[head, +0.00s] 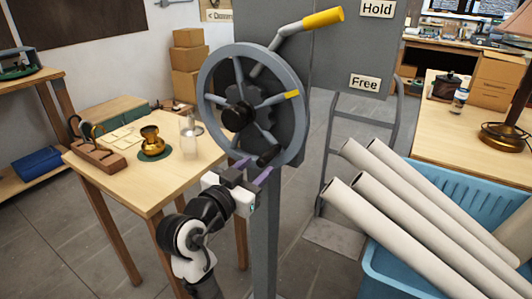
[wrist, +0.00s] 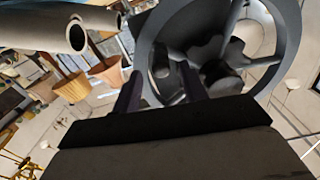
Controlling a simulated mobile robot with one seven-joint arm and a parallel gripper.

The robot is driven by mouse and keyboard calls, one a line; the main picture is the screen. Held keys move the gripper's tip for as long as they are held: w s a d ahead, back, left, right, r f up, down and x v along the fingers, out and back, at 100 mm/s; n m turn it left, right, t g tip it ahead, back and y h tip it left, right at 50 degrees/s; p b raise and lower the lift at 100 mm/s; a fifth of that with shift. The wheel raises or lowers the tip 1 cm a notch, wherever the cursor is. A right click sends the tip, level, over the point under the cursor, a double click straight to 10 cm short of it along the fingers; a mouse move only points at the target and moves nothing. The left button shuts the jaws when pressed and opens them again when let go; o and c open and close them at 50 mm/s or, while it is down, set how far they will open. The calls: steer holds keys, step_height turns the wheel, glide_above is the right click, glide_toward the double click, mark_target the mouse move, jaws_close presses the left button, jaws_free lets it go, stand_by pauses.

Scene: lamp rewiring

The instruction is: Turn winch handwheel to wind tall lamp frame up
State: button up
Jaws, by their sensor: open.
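The tall lamp frame cannot be made out.
A lever with a yellow grip (head: 323,18) rises above the wheel, near the "Hold" label (head: 377,8); the "Free" label (head: 365,83) is lower. A wooden table (head: 190,183) stands left. A blue crate (head: 375,270) with long pale tubes (head: 400,205) stands right.

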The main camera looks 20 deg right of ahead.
mark_target(260, 164)
steer(key=shift+p+x, duration=0.5)
steer(key=shift+x, duration=2.25)
jaws_close()
